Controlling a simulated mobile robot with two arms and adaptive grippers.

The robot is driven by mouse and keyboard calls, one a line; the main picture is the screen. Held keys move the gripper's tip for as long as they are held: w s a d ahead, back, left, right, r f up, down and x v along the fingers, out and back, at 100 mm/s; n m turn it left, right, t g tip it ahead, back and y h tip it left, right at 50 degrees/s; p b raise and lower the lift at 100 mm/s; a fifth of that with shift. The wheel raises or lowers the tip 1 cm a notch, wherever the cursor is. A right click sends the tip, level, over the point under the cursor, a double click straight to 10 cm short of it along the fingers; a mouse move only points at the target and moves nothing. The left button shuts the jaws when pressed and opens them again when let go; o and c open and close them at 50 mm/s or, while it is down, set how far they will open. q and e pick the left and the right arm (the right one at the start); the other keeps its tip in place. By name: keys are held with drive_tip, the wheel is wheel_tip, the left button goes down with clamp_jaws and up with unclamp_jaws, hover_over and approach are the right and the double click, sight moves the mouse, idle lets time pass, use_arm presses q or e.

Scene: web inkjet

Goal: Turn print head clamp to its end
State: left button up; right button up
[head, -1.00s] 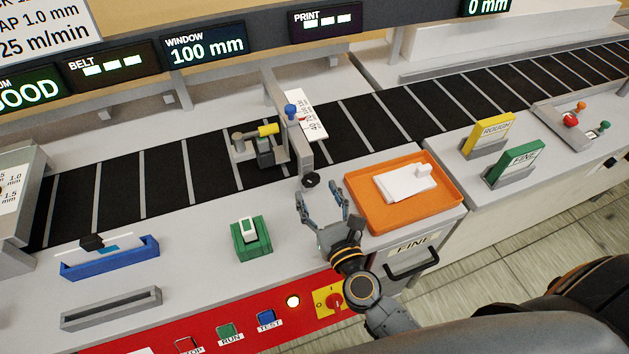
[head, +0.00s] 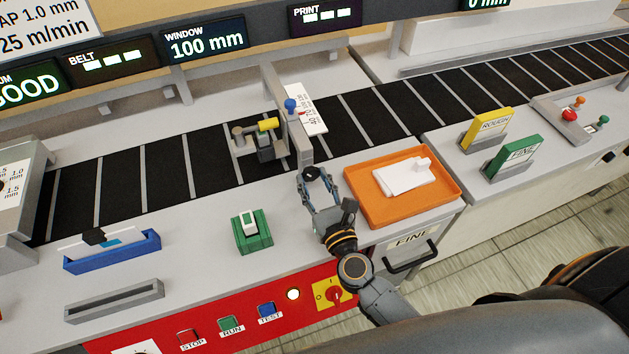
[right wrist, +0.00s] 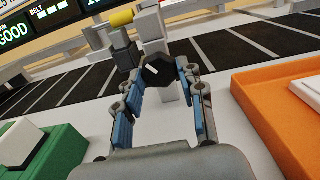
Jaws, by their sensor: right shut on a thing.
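The print head clamp shows as a black knob (head: 311,173) at the near end of the grey bracket that spans the belt. In the right wrist view the knob (right wrist: 159,71) carries a white mark slanting on its face. My right gripper (head: 316,180) is shut on the knob, with one blue-grey finger on each side in the right wrist view (right wrist: 160,78). The print head (head: 266,145), with a yellow cylinder on top, sits over the belt left of the bracket. My left gripper is not in view.
An orange tray (head: 446,194) with white pieces stands close to the right of my gripper. A green block with a white top (head: 252,236) is to the left. A blue holder (head: 112,254) is farther left. A red button panel (head: 205,318) runs along the front.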

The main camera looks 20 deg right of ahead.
drive_tip(key=shift+n, duration=0.3)
drive_tip(key=n+p, duration=0.1)
drive_tip(key=n, duration=0.1)
drive_tip(key=shift+r+n, duration=0.1)
drive_tip(key=shift+n, duration=0.2)
drive_tip(key=n+p, duration=0.1)
drive_tip(key=n, duration=0.3)
drive_tip(key=shift+n+p, duration=0.3)
drive_tip(key=shift+p, duration=0.1)
drive_tip(key=n+p, duration=0.1)
drive_tip(key=n, duration=0.2)
drive_tip(key=shift+d+n, duration=0.1)
drive_tip(key=shift+n, duration=0.2)
drive_tip(key=n+p, duration=0.2)
drive_tip(key=n, duration=0.2)
drive_tip(key=n+p, duration=0.2)
drive_tip(key=n, duration=0.4)
drive_tip(key=shift+r, duration=0.1)
drive_tip(key=n+p, duration=0.2)
drive_tip(key=n, duration=0.3)
drive_tip(key=shift+n, duration=0.3)
